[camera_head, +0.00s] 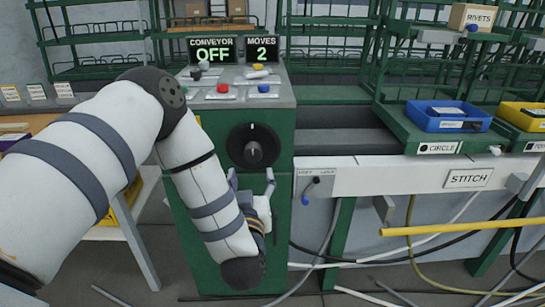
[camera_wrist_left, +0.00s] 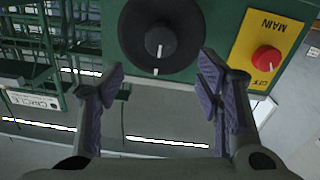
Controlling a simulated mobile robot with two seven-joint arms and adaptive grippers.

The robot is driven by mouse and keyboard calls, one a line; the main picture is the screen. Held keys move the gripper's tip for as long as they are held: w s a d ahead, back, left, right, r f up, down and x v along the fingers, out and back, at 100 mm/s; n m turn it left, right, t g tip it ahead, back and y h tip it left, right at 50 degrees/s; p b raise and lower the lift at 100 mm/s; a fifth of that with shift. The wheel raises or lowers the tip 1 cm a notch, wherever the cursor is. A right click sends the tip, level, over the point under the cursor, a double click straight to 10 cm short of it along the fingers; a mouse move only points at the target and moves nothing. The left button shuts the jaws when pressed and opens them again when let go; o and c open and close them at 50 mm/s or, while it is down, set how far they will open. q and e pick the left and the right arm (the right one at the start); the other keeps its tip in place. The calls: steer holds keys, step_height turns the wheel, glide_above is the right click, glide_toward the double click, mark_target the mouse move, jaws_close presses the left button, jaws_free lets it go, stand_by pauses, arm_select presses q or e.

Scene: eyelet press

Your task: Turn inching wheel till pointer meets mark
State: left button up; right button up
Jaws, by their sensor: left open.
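The black inching wheel (camera_head: 253,147), a round disc with a raised hub, is on the front of the green press cabinet. It also shows at the top of the left wrist view (camera_wrist_left: 142,38), upside down compared with the head view. A short white line (camera_wrist_left: 160,50) is on the hub, and a second white mark (camera_wrist_left: 156,71) is near the disc's edge. The two look nearly in line; I cannot tell whether they match exactly. My left gripper (camera_head: 251,181) is open and empty, just below the wheel, its fingers (camera_wrist_left: 162,75) apart and not closed on the hub. My right gripper is out of view.
Displays above the panel read CONVEYOR OFF (camera_head: 211,50) and MOVES 2 (camera_head: 262,50). A red button on a yellow MAIN plate (camera_wrist_left: 271,35) is beside the wheel. A small lever box (camera_head: 318,184) is right of the cabinet. A yellow bar (camera_head: 460,226) crosses at right.

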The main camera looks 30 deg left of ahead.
mark_target(252, 155)
arm_select(q)
steer(key=x, duration=0.9)
steer(key=shift+w+a+f+b, duration=0.1)
steer(key=shift+w+a+b, duration=0.05)
steer(key=shift+a+b, duration=0.2)
steer(key=shift+w+a, duration=0.15)
steer(key=shift+w, duration=0.35)
jaws_close()
